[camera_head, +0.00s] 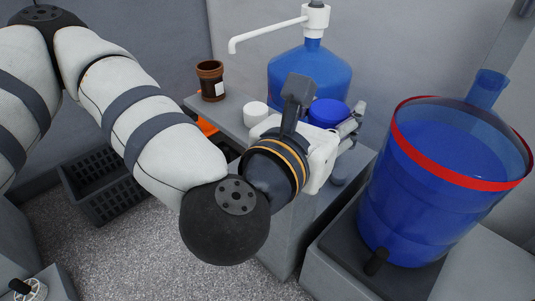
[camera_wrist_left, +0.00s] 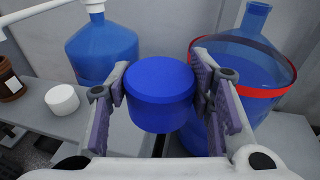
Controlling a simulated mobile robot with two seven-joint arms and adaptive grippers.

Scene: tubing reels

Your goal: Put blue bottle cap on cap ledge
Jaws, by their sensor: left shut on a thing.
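The blue bottle cap (camera_wrist_left: 160,95) is a wide blue cylinder. It sits between the two fingers of my left gripper (camera_wrist_left: 160,78), which is shut on it, with pads touching its sides. In the head view the cap (camera_head: 328,111) shows just beyond my left gripper (camera_head: 333,128), partly hidden by it. A grey ledge (camera_head: 228,115) runs below and behind the gripper; I cannot tell for sure if it is the cap ledge. My right gripper is not in view.
A white cap (camera_head: 256,113) and a brown jar (camera_head: 210,82) stand on the grey ledge. A blue bottle with a white pump (camera_head: 308,72) stands behind. A large blue vessel with a red rim (camera_head: 425,190) stands at the right. A dark crate (camera_head: 95,190) is on the floor.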

